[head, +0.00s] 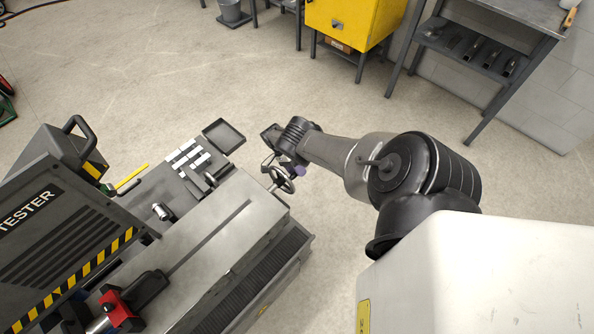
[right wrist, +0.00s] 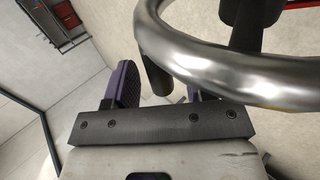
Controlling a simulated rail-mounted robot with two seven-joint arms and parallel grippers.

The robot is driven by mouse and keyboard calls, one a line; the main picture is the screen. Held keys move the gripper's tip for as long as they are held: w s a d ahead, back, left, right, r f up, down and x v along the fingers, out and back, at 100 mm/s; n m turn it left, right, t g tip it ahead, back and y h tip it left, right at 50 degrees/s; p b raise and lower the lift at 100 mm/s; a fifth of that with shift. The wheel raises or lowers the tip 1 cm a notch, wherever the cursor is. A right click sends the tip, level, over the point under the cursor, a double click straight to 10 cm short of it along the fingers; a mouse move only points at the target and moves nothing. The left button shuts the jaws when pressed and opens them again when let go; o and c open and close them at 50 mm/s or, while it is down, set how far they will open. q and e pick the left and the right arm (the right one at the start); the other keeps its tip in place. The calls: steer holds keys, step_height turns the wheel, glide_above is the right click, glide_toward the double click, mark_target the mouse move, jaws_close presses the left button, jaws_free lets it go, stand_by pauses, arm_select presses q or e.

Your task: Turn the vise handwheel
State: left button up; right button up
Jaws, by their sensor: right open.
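The vise handwheel (head: 283,180) is a shiny metal ring with spokes at the right end of the grey machine bench (head: 225,235). In the right wrist view its curved rim (right wrist: 235,78) crosses close in front of the camera, and a short dark peg (right wrist: 156,76) shows under the rim. My right gripper (head: 286,168) is at the wheel's upper side in the head view. Its purple fingers are open, one on each side of the peg in the right wrist view (right wrist: 161,88). The rim partly hides one finger. I cannot tell whether they touch it. My left gripper is not in view.
A tester cabinet (head: 55,240) with striped edges stands at the left. A red clamp-like part (head: 118,310) is at lower left. A dark tray (head: 223,136) and small pale blocks (head: 188,157) lie near the bench. A yellow cabinet (head: 345,20) stands behind; the floor between is clear.

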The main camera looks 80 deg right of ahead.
steer(key=b+v, duration=0.2)
steer(key=v, duration=1.1)
steer(key=shift+w+d+r+b, duration=0.2)
steer(key=shift+b, duration=0.2)
